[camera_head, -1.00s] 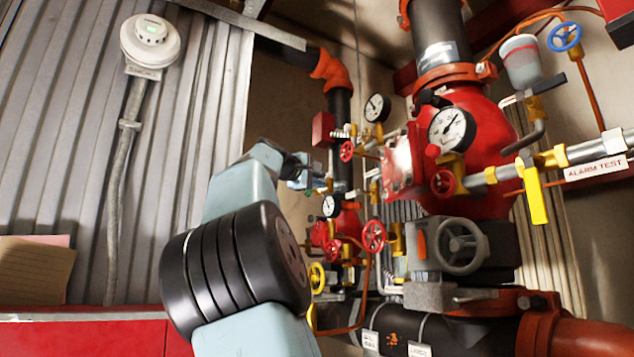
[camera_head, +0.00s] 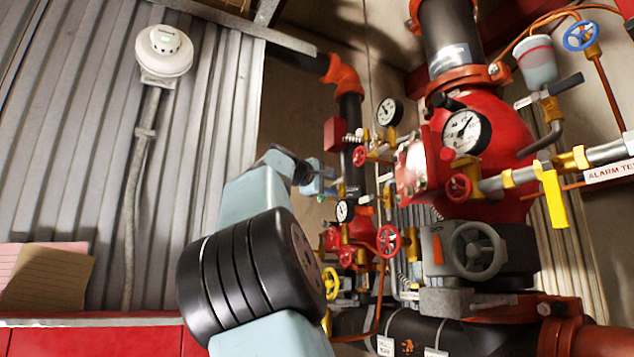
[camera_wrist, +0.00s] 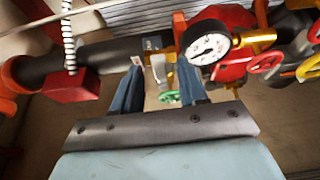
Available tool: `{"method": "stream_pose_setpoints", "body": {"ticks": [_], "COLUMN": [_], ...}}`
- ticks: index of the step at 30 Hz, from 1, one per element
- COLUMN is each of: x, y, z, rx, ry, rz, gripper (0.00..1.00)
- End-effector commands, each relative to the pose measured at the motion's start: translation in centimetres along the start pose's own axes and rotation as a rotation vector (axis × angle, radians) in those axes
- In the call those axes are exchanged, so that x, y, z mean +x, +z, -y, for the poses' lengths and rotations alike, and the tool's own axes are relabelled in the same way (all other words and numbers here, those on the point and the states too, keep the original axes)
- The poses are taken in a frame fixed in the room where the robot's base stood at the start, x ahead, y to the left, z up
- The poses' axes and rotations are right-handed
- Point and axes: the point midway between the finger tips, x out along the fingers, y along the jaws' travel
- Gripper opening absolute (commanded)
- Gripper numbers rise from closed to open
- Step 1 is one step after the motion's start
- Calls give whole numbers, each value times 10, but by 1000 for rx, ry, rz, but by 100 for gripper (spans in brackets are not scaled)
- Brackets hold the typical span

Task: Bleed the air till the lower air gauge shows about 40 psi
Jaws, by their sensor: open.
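The lower air gauge (camera_head: 345,211) is a small white dial on the slim riser, beside small red valves. A round white gauge, probably the same one, is larger in the wrist view (camera_wrist: 208,43); its needle is visible but the value is too small to read surely. My gripper (camera_head: 322,184) is left of the slim riser. In the wrist view my gripper (camera_wrist: 160,82) has its two blue fingers apart, with nothing held. A small green handle (camera_wrist: 169,97) and a brass fitting (camera_wrist: 158,68) show in the gap between the fingers; contact cannot be told.
An upper gauge (camera_head: 390,111) and a larger gauge (camera_head: 466,132) stand nearby. Red handwheels (camera_head: 388,241), a grey handwheel (camera_head: 477,250) and a yellow lever (camera_head: 554,197) crowd the right. A red box (camera_wrist: 72,84) is left of the fingers. Corrugated wall (camera_head: 60,150) fills the left.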

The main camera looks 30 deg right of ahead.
Motion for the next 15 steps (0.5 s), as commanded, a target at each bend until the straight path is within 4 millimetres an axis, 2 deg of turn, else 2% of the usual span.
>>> {"method": "stream_pose_setpoints", "body": {"ticks": [15], "x": [-43], "y": [-2], "z": [1], "rx": [-1], "ry": [0], "rz": [-2], "gripper": [43]}}
